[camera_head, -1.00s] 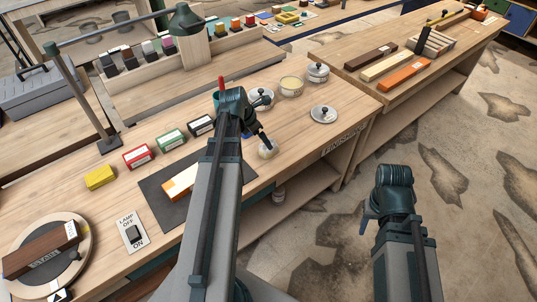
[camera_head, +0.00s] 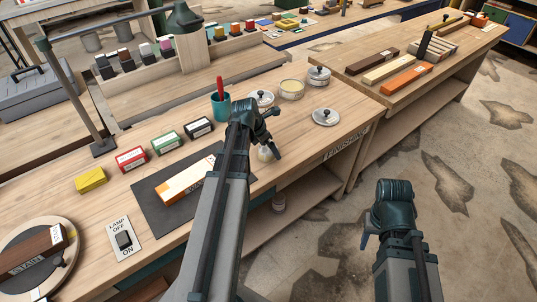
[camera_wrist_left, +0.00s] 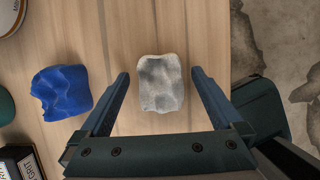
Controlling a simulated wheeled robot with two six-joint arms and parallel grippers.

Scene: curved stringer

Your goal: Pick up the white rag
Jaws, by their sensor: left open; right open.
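The white rag (camera_wrist_left: 161,83), a crumpled whitish-grey piece, lies on the wooden bench top. In the left wrist view it sits between the two open fingers of my left gripper (camera_wrist_left: 159,80), with a gap on each side. In the head view the white rag (camera_head: 265,154) is partly hidden by my left gripper (camera_head: 273,135), which is above it near the bench's front edge. My right gripper (camera_head: 371,229) is open and empty, away from the bench over the floor.
A blue rag (camera_wrist_left: 62,92) lies left of the white one in the wrist view. A teal cup (camera_head: 220,106), round tins (camera_head: 292,88) and a knobbed lid (camera_head: 325,116) stand nearby. Labelled boxes (camera_head: 166,141) and a dark mat (camera_head: 150,204) are to the left.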

